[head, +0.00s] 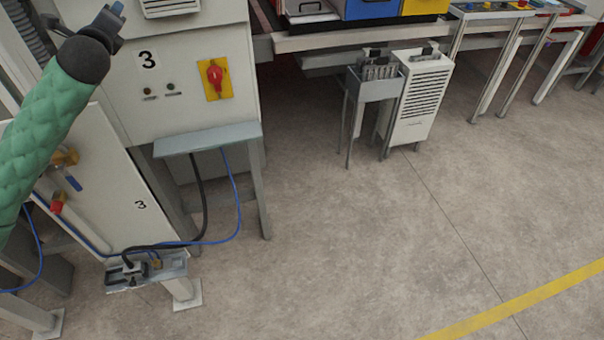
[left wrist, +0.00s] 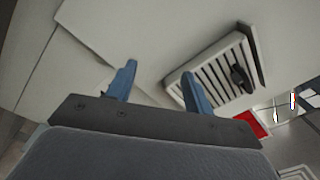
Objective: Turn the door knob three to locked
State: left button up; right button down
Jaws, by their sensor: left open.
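A red rotary knob (head: 215,75) sits on a yellow plate on the front of the grey cabinet (head: 180,105) marked 3. I cannot tell for sure whether this is door knob three. A lower white panel (head: 110,190) also carries a 3. My left gripper (head: 110,18) is at the upper left, left of the red knob and apart from it. In the left wrist view its two blue fingers (left wrist: 160,85) are spread with nothing between them. A slatted vent with a dark knob-like part (left wrist: 240,79) lies beyond the right finger. My right gripper is not in view.
A grey shelf (head: 208,138) juts out below the cabinet front, with black and blue cables under it. Valves with blue and red handles (head: 58,202) are at the left. A slatted white unit (head: 418,98) stands farther right. The concrete floor (head: 370,240) is open.

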pick_arm(q)
jog(key=s+a+r+m+t+y, duration=0.1)
jog(key=a+r+m+t, duration=0.3)
jog(key=r, duration=0.9)
jog(key=s+a+r+m+y, duration=0.1)
jog(key=a+r+m, duration=0.35)
jog(key=r, duration=0.85)
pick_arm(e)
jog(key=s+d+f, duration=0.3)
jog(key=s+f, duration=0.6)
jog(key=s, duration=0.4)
pick_arm(q)
jog(key=shift+n, duration=0.75)
jog(key=shift+w+a+r+p, duration=0.5)
jog(key=shift+w+a+p, duration=0.25)
jog(key=shift+w, duration=0.4)
jog(key=shift+w+a+r+p, duration=0.55)
jog(key=shift+w+p, duration=0.3)
jog(key=shift+w, duration=0.35)
jog(key=shift+w+a+r+p, duration=0.55)
jog(key=shift+w+p, duration=0.25)
jog(key=shift+w, duration=0.35)
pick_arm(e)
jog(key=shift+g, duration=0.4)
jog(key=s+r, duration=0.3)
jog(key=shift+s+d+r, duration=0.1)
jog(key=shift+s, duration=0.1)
pick_arm(q)
jog(key=shift+c, duration=0.2)
